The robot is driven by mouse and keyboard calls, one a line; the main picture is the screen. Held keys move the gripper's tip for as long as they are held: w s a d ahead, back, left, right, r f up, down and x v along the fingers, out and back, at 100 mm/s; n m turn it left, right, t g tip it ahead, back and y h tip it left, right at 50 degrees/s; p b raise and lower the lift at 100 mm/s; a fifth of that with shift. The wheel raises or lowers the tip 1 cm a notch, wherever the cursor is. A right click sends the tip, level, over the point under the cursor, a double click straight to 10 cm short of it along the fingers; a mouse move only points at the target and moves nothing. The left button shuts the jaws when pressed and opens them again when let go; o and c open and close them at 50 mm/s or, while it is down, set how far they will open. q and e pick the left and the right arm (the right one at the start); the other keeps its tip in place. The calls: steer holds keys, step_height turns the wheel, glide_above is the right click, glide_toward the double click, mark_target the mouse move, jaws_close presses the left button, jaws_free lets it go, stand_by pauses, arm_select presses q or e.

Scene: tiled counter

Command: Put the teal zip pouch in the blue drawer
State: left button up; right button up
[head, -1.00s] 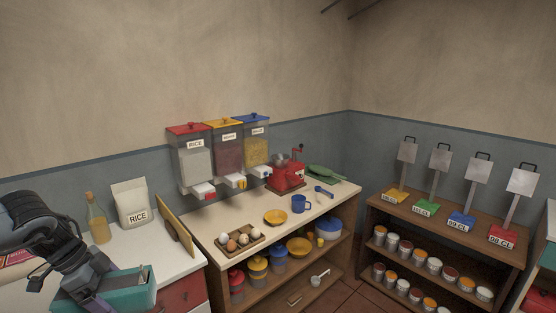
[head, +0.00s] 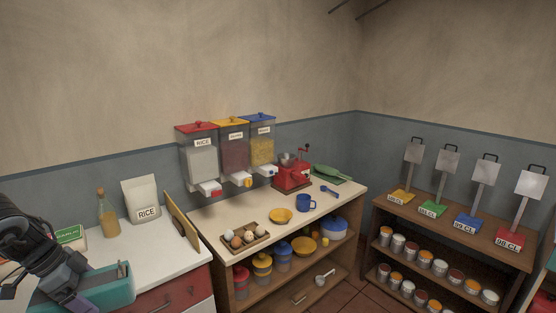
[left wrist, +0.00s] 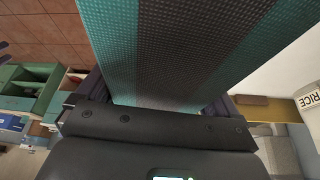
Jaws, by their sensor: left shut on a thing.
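The teal zip pouch (head: 105,291) is at the lower left of the head view, in front of the white counter. My left gripper (head: 72,277) is shut on it. In the left wrist view the pouch (left wrist: 175,50) fills the upper middle, teal with a dark stripe, and hides much of what lies behind it. A blue drawer front (left wrist: 10,122) shows at the left edge of that view, below an open green drawer (left wrist: 42,93); how far the blue one is open I cannot tell.
A rice bag (head: 141,199) and an oil bottle (head: 107,213) stand on the white counter beside a leaning wooden board (head: 182,222). Floor tiles (left wrist: 45,40) show clear in the wrist view.

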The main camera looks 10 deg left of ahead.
mark_target(57, 306)
arm_select(q)
steer(key=s+a+n, duration=0.1)
steer(key=s+a+f+n, duration=0.1)
steer(key=a, duration=0.1)
steer(key=s+a+n, duration=0.1)
steer(key=s+a, duration=0.1)
steer(key=shift+s+a+f+t+y, duration=0.1)
steer(key=shift+a+f+t+y, duration=0.05)
steer(key=shift+f+t+y, duration=0.25)
steer(key=s+f+n+y, duration=0.1)
steer(key=s+f+n, duration=0.3)
steer(key=f, duration=0.5)
steer(key=shift+s+n+t+y, duration=0.3)
steer(key=shift+s+y, duration=0.1)
steer(key=shift+s, duration=0.05)
steer(key=shift+d+f, duration=0.2)
steer(key=shift+f, duration=0.05)
